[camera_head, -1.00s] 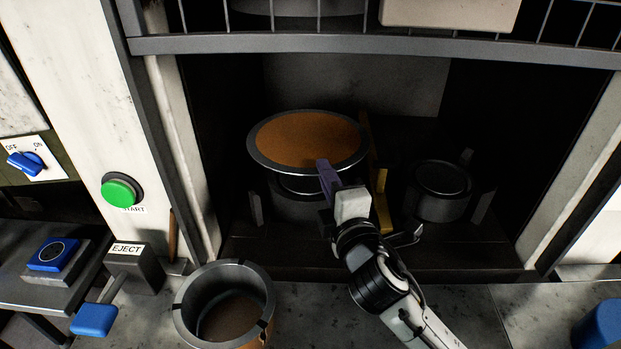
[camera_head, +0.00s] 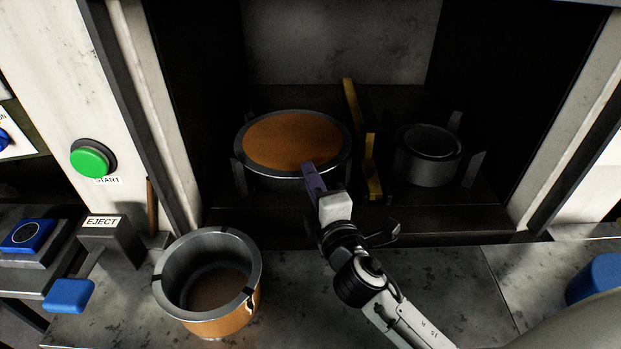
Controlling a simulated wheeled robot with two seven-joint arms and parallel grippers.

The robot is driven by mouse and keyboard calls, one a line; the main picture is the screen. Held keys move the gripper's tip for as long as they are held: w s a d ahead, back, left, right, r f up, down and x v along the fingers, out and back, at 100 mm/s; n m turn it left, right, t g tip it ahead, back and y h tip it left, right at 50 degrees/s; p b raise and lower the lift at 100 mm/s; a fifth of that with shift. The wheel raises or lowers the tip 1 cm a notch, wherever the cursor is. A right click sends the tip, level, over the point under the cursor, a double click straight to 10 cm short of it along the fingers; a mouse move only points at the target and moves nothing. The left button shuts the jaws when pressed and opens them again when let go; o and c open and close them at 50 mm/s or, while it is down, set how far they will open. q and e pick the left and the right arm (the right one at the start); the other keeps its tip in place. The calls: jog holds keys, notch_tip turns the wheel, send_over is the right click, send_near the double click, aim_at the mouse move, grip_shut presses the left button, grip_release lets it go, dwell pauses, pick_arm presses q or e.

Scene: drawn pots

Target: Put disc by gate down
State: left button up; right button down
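The disc (camera_head: 292,138) is a wide orange-brown plate with a grey metal rim. It lies about level in the dark recess, over the left round support, which it now mostly hides. I cannot tell whether it fully rests there. The gate (camera_head: 374,178) is a yellow upright divider just right of the disc. My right gripper (camera_head: 309,168) is at the disc's near rim, with its purple-grey fingers on the edge, and looks shut on it. The far finger is hidden. My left gripper is not in view.
A dark round support (camera_head: 430,158) with upright tabs stands right of the gate. An open orange-and-grey pot (camera_head: 208,280) stands on the counter in front. A green START button (camera_head: 90,159) and an EJECT lever (camera_head: 68,295) are at left. A blue object (camera_head: 598,278) is at the right edge.

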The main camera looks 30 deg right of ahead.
jog(key=c, duration=2.5)
grip_release()
jog(key=shift+f, duration=0.2)
jog(key=o, duration=0.5)
jog(key=shift+r, duration=0.1)
jog(key=shift+r, duration=0.1)
jog(key=shift+s, duration=0.1)
jog(key=s+a+b, duration=0.2)
jog(key=s, duration=0.9)
jog(key=shift+s+b, duration=0.3)
jog(key=shift+s, duration=0.05)
